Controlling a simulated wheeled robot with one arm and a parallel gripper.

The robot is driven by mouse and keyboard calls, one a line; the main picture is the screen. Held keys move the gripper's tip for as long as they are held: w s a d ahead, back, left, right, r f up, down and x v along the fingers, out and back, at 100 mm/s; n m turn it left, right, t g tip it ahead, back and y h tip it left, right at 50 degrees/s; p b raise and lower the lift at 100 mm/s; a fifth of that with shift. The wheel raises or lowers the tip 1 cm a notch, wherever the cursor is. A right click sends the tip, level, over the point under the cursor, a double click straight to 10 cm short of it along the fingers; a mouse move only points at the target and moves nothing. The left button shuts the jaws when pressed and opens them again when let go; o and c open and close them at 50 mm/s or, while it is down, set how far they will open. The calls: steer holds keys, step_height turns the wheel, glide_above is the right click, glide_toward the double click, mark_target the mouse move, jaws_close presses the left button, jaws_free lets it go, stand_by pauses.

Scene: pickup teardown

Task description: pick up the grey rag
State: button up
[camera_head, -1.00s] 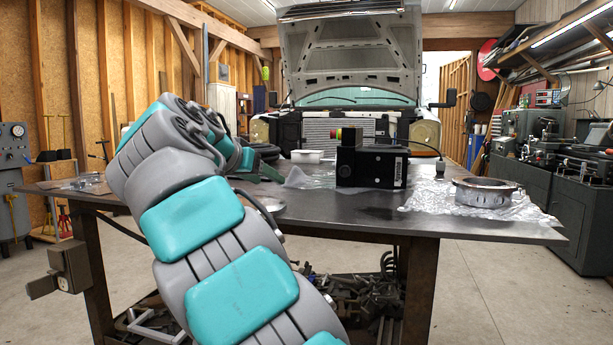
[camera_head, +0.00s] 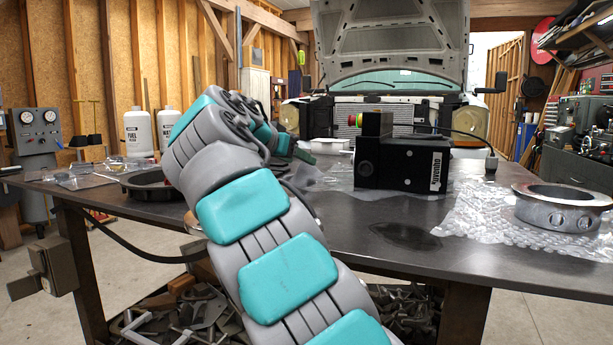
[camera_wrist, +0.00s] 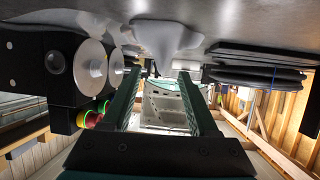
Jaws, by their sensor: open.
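The grey rag (camera_head: 312,179) lies crumpled on the dark metal table (camera_head: 345,235), left of the black box, partly hidden by my arm in the head view. In the wrist view, which looks upside down, a smooth grey cloth shape (camera_wrist: 165,42), likely the rag, shows at the top centre against the table surface. My gripper (camera_wrist: 160,75) is open, its two green fingers apart with nothing between them. The rag appears beyond the fingertips, not touching them as far as I can tell. In the head view the fingers are mostly hidden behind my wrist.
A black box (camera_head: 405,163) with a cable stands right of the rag, and close beside my fingers in the wrist view (camera_wrist: 62,75). A metal ring (camera_head: 562,205) sits on bubble wrap (camera_head: 490,222). White bottles (camera_head: 138,133) and a black pan (camera_head: 150,183) stand left.

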mark_target(302, 162)
steer(key=x, duration=0.5)
steer(key=shift+a+f, duration=0.1)
steer(key=shift+a, duration=0.05)
jaws_close()
stand_by(0.4)
